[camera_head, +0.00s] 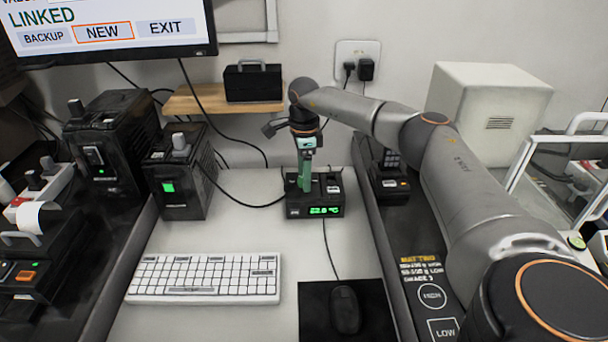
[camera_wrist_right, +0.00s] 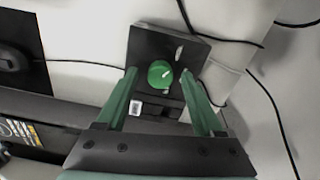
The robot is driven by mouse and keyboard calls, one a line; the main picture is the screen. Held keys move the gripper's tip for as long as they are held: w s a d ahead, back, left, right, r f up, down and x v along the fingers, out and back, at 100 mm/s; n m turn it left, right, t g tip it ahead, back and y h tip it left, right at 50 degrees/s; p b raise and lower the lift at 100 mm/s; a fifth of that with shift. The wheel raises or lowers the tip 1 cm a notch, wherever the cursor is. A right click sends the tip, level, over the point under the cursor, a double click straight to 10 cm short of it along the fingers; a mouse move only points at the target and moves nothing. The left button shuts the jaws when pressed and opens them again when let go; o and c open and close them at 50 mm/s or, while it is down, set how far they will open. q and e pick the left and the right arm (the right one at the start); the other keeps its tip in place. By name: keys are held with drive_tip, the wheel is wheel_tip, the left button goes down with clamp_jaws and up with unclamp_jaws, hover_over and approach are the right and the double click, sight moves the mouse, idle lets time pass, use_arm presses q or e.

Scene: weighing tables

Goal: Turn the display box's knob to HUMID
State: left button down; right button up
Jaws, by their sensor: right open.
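The display box (camera_head: 316,206) is a small black box on the pale bench, behind the keyboard. Its lit green readout looks like 22.8 °C. In the right wrist view the box (camera_wrist_right: 146,45) shows from above, with a round green knob (camera_wrist_right: 158,76) bearing a short white mark. My right gripper (camera_head: 304,184) points down over the box, with green fingers. In the wrist view its fingers (camera_wrist_right: 159,72) are open, one on each side of the knob, with gaps visible. I cannot tell how high the fingertips are above it. Labels around the knob are not legible. My left gripper is not in view.
A white keyboard (camera_head: 205,279) and a black mouse (camera_head: 345,311) on its pad lie in front. Black boxes with knobs (camera_head: 182,172) stand at left. A wooden shelf (camera_head: 222,101) is behind. Cables run by the box. A dark strip (camera_head: 405,290) lies right.

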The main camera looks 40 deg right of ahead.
clamp_jaws()
idle(0.6)
